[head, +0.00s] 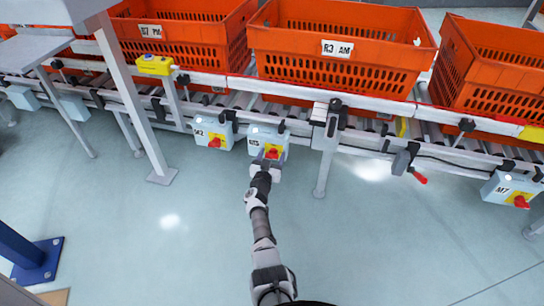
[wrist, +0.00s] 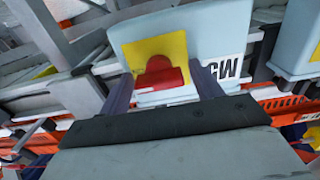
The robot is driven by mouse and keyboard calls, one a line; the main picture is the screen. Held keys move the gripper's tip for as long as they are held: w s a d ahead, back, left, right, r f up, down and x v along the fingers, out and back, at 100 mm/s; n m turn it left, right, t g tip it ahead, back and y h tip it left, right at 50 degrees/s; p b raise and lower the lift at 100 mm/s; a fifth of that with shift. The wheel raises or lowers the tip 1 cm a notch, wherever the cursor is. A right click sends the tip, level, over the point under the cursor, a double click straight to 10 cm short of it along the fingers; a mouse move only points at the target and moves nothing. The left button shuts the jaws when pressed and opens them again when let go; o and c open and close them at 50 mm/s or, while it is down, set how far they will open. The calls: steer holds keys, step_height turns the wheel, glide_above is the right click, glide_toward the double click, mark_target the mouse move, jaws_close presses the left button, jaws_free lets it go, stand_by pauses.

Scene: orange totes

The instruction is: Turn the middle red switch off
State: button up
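The middle red switch (head: 272,153) sits on a yellow plate on a pale blue box (head: 258,131) under the conveyor rail. The fingers stand apart, with a visible gap on each side of the knob. The switch's bar lies roughly level in the wrist view. I cannot tell whether a finger touches the plate.
The M2 box (head: 201,125) with its red switch is close on the left. The M7 box (head: 496,187) is far right. A post (head: 328,160) and a red-ended lever (head: 419,178) stand right of the gripper. Orange totes (head: 345,45) sit above. The floor in front is clear.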

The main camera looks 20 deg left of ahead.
steer(key=c, duration=0.8)
steer(key=shift+r+n+p, duration=0.1)
steer(key=shift+n+p, duration=0.2)
steer(key=shift+n, duration=0.1)
steer(key=shift+n+p, duration=0.6)
steer(key=shift+n, duration=0.4)
steer(key=n+p, duration=0.1)
steer(key=n, duration=0.4)
steer(key=shift+a, duration=0.1)
steer(key=n+p, duration=0.1)
steer(key=n, duration=0.4)
steer(key=shift+n, duration=0.4)
steer(key=n, duration=0.4)
steer(key=shift+f, duration=0.2)
steer(key=shift+n, duration=0.3)
